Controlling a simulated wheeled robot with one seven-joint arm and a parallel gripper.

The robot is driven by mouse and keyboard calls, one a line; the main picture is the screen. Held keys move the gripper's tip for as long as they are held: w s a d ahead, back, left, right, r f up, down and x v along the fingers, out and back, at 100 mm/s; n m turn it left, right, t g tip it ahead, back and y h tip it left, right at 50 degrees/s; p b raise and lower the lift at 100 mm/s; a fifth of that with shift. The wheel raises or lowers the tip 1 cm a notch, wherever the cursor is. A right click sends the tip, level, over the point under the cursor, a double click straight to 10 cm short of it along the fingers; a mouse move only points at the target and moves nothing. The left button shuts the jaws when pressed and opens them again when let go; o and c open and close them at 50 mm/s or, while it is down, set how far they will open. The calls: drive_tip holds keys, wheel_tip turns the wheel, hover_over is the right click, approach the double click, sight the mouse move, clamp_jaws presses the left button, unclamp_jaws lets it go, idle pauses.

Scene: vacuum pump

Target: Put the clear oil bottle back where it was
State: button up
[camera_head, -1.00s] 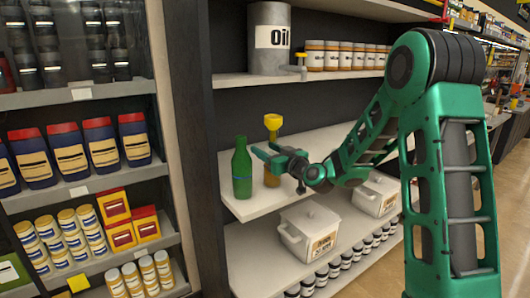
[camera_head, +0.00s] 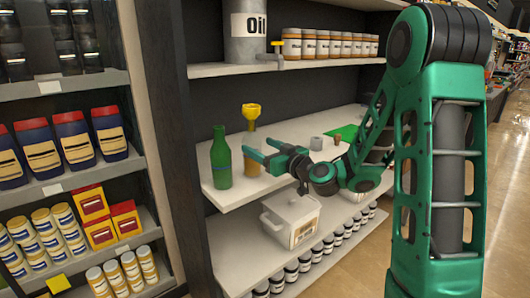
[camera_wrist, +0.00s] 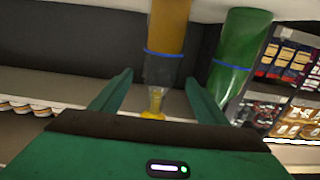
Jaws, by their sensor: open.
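The clear oil bottle (camera_head: 250,169) stands upright on the middle shelf, with amber oil inside and a yellow funnel (camera_head: 251,112) on its neck. In the wrist view, which is upside down, the bottle (camera_wrist: 168,35) shows a blue band and a clear upper part, with the funnel (camera_wrist: 153,116) below in the picture. My gripper (camera_head: 257,148) is open at the bottle's height, its fingers partly covering it. In the wrist view the bottle appears between the fingertips of my gripper (camera_wrist: 160,76). I cannot tell whether either finger touches it.
A green bottle (camera_head: 221,160) stands close to the left of the oil bottle. A white lidded box (camera_head: 290,218) is below; an oil can (camera_head: 249,35) is above.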

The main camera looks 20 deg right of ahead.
sight(258, 145)
drive_tip(key=shift+v, duration=1.55)
drive_tip(key=s+d+f+n+g+h, duration=0.1)
drive_tip(key=s+f+g+h, duration=0.1)
drive_tip(key=s+f+g, duration=0.95)
drive_tip(key=s+d+r+m+g+h, duration=0.1)
drive_tip(key=s+d+m+g, duration=0.2)
drive_tip(key=s, duration=1.1)
drive_tip(key=s+d+m+g+h, duration=0.2)
drive_tip(key=s+d+m, duration=0.6)
drive_tip(key=s, duration=0.7)
drive_tip(key=shift+s+r+g, duration=0.35)
drive_tip(key=shift+r+g, duration=0.05)
drive_tip(key=shift+g, duration=0.05)
drive_tip(key=shift+w+f+h, duration=0.25)
drive_tip(key=shift+w+h, duration=0.05)
drive_tip(key=shift+w, duration=0.35)
